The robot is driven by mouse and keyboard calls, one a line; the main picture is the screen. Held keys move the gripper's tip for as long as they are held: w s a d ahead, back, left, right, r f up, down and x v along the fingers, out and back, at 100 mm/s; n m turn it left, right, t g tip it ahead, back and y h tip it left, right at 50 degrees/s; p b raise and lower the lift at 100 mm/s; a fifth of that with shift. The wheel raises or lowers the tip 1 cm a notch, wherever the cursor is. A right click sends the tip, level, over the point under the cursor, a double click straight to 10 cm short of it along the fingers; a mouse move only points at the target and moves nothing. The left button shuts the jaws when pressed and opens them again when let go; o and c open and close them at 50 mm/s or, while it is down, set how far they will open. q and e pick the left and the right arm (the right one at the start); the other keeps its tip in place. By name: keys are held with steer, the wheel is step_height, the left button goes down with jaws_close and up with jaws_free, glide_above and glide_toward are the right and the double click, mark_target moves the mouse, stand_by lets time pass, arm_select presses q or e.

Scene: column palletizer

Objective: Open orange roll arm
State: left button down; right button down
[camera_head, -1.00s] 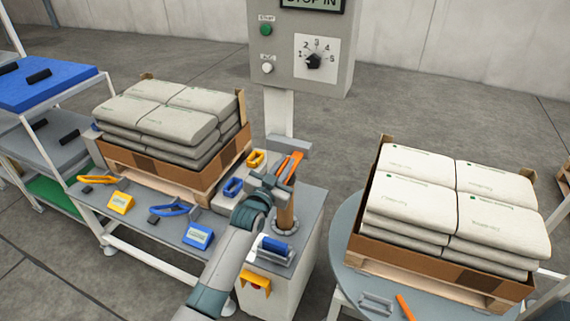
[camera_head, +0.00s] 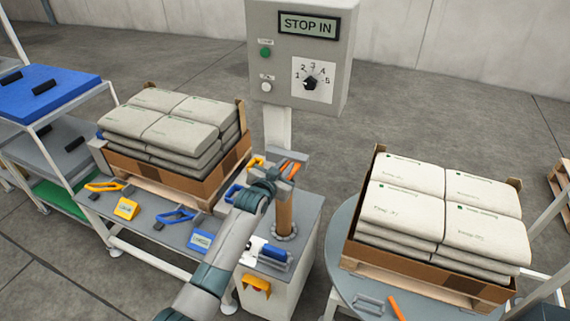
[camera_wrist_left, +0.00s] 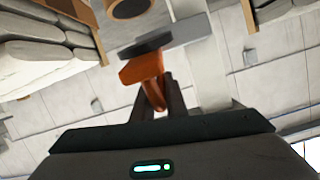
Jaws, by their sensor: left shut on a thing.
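The orange roll arm (camera_head: 293,169) shows as an orange piece near the top of a brown upright roll (camera_head: 284,212) on the grey stand at the middle. My left gripper (camera_head: 280,180) reaches it from the left and partly hides it. In the left wrist view the orange arm (camera_wrist_left: 147,75) runs down between the fingers of my left gripper (camera_wrist_left: 158,105), which are shut on it. A dark disc and the round end of the brown roll (camera_wrist_left: 128,6) show just beyond. My right gripper is not in view.
A grey control box (camera_head: 300,50) reading "STOP IN" stands on a post behind the roll. A loaded pallet of sacks (camera_head: 165,125) is at left, another (camera_head: 440,215) at right. Tools and a blue-handled item (camera_head: 268,252) lie near my arm.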

arm_select(q)
steer(key=shift+w+d+r+g+y+p, duration=0.2)
steer(key=shift+w+r+g+p, duration=0.55)
steer(key=shift+p, duration=0.6)
steer(key=shift+w+d+r+g+y+p, duration=0.15)
steer(key=shift+w+r+g+p, duration=0.3)
steer(key=shift+r+p, duration=0.65)
steer(key=shift+w+d+r+g+y+p, duration=0.15)
steer(key=shift+w+g+y+p, duration=0.1)
steer(key=shift+w+g+p, duration=0.6)
steer(key=shift+s, duration=0.25)
steer(key=c, duration=1.8)
jaws_free()
steer(key=shift+s, duration=0.2)
steer(key=b+v, duration=0.2)
steer(key=v, duration=1.5)
steer(key=shift+s+b, duration=0.1)
steer(key=shift+b, duration=0.3)
